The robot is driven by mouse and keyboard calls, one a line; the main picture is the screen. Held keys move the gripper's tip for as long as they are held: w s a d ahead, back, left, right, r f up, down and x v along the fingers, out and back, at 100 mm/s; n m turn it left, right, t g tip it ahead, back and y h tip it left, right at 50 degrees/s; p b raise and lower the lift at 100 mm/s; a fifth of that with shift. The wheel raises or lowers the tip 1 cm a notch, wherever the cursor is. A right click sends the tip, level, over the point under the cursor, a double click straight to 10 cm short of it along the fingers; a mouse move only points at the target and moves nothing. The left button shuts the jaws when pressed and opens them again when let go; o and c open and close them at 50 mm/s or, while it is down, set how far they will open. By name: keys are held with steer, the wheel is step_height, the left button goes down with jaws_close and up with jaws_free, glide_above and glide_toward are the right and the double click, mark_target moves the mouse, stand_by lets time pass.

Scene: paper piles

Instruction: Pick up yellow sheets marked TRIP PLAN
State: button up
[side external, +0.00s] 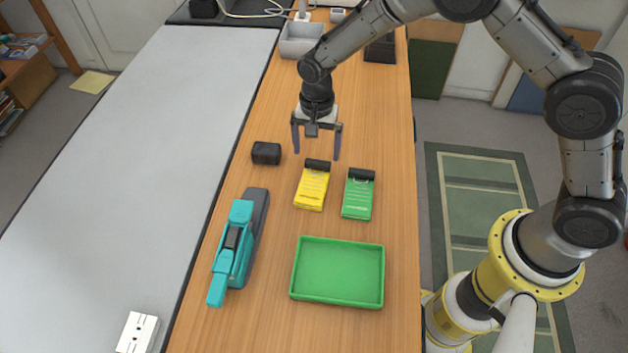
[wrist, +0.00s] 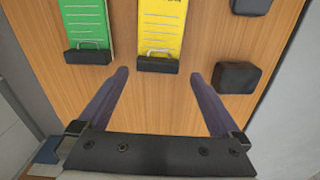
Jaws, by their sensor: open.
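A yellow sheet pile (side external: 311,190) with a dark clip block at its far end lies on the wooden table. Its print is too small to read. It also shows at the top middle of the wrist view (wrist: 162,28), its black clip (wrist: 158,64) nearest my gripper. A green sheet pile (side external: 358,198) with a similar clip lies just to its right. My gripper (side external: 316,157) is open and empty, above the table on the far side of the yellow pile. In the wrist view its fingers (wrist: 158,72) point towards the yellow pile's clip and are apart from it.
A green tray (side external: 338,303) stands empty nearer the camera. A teal and dark tool-like object (side external: 232,256) lies at left. A black block (side external: 266,153) sits left of the yellow pile. A grey bin (side external: 299,46) stands at the far end. The table's right strip is clear.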

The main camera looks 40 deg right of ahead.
mark_target(317, 163)
steer(key=shift+s+f, duration=0.2)
steer(key=shift+f, duration=2.65)
steer(key=c, duration=1.2)
steer(key=shift+o, duration=0.2)
steer(key=shift+r, duration=0.15)
